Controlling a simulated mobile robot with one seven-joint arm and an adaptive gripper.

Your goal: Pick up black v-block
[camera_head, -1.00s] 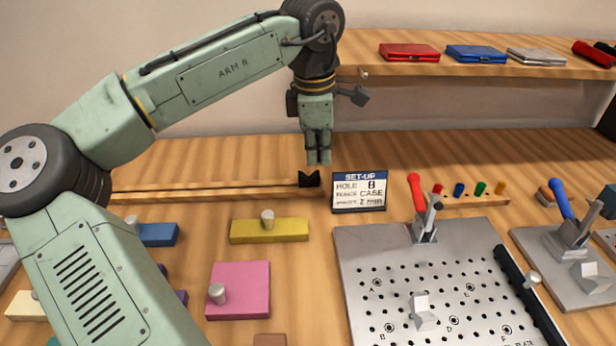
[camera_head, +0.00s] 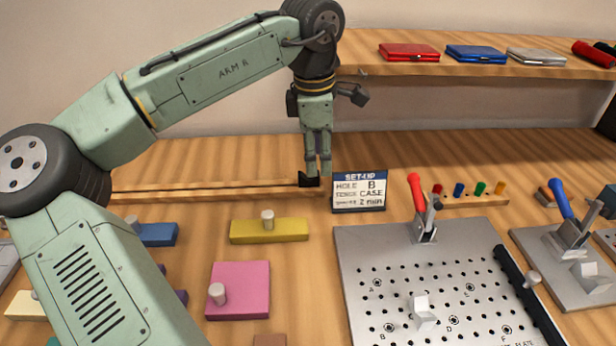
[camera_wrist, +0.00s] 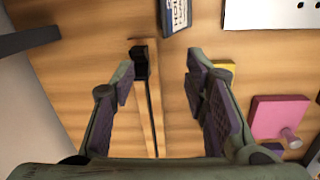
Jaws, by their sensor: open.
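The black v-block (camera_head: 306,180) stands at the right end of a narrow wooden ledge toward the back of the bench. It also shows in the wrist view (camera_wrist: 140,64), between the two fingers and nearer the left one. My gripper (camera_head: 318,172) points down right at the block, and its fingertips cover part of it in the head view. In the wrist view my gripper (camera_wrist: 160,80) is open, with nothing held between the pads. I cannot tell whether a finger touches the block.
The set-up sign (camera_head: 359,192) stands just right of the block. A yellow block (camera_head: 285,231) and a pink block (camera_head: 250,285) lie in front. A perforated plate (camera_head: 350,260) with a red-handled clamp (camera_head: 418,195) is at the front right. A shelf (camera_head: 370,66) is behind.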

